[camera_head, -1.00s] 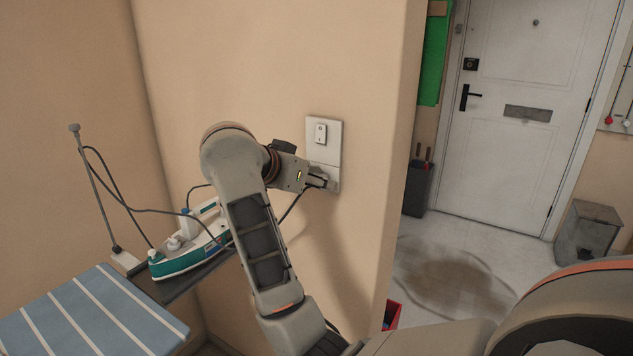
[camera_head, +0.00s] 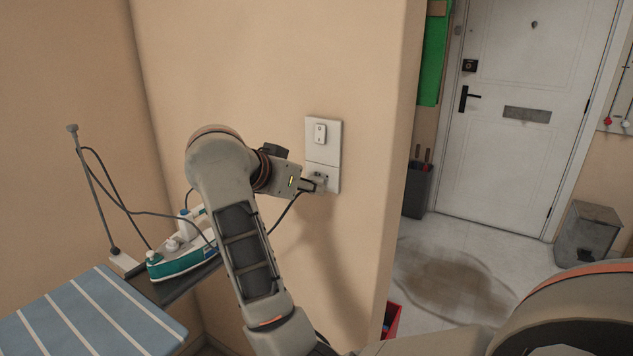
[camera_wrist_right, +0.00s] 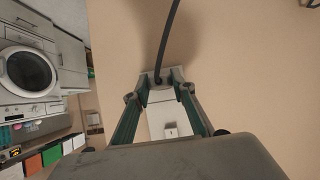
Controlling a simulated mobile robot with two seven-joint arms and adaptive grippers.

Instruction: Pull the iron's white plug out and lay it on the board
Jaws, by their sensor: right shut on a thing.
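My right gripper (camera_head: 316,185) is shut on the white plug (camera_wrist_right: 159,80), directly in front of the lower wall socket (camera_head: 332,174). In the right wrist view the gripper (camera_wrist_right: 160,88) has a finger on each side of the plug, and the dark cord runs up from it. Whether the prongs are clear of the socket I cannot tell. The teal and white iron (camera_head: 178,260) sits at the end of the ironing board (camera_head: 90,318), which has a blue striped cover. My left gripper is not in view.
A switch plate (camera_head: 321,145) is above the socket. A cord holder pole (camera_head: 92,190) stands by the board's end, with the cord looping from it. The striped cover is clear where visible. A red container (camera_head: 391,318) stands low beside the wall corner.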

